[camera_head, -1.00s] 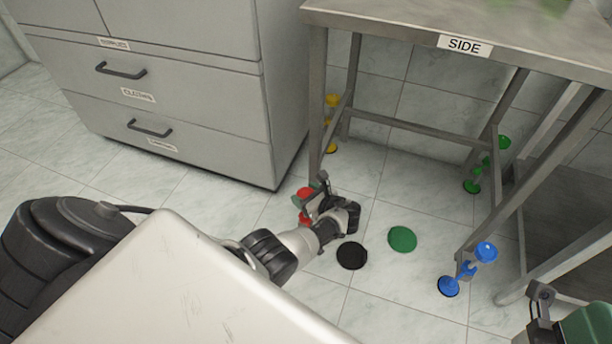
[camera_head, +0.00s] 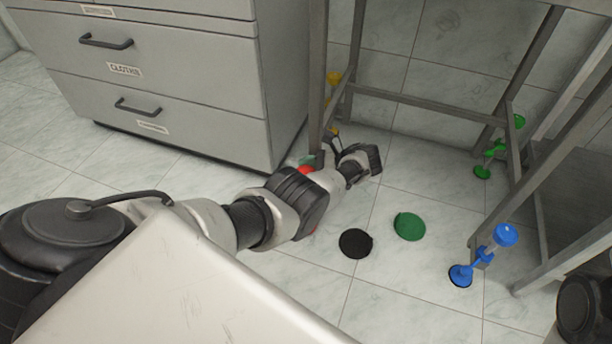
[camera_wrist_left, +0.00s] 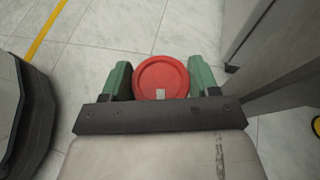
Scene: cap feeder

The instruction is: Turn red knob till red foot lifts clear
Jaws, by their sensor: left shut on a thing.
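The red knob (camera_head: 306,170) is at the bottom of the near left table leg, mostly hidden by my left arm in the head view. In the left wrist view the round red knob (camera_wrist_left: 160,78) sits between the two green fingers of my left gripper (camera_wrist_left: 163,80), which is shut on it. In the head view my left gripper (camera_head: 310,160) is partly hidden behind its own wrist. The red foot is hidden behind my arm, so its contact with the floor cannot be told. My right gripper is not in view.
A grey drawer cabinet (camera_head: 190,85) stands left of the steel table (camera_head: 430,107). Blue (camera_head: 506,236), green (camera_head: 517,121) and yellow (camera_head: 333,78) knobs mark the other legs. A black disc (camera_head: 355,243) and a green disc (camera_head: 409,226) lie on the tiled floor.

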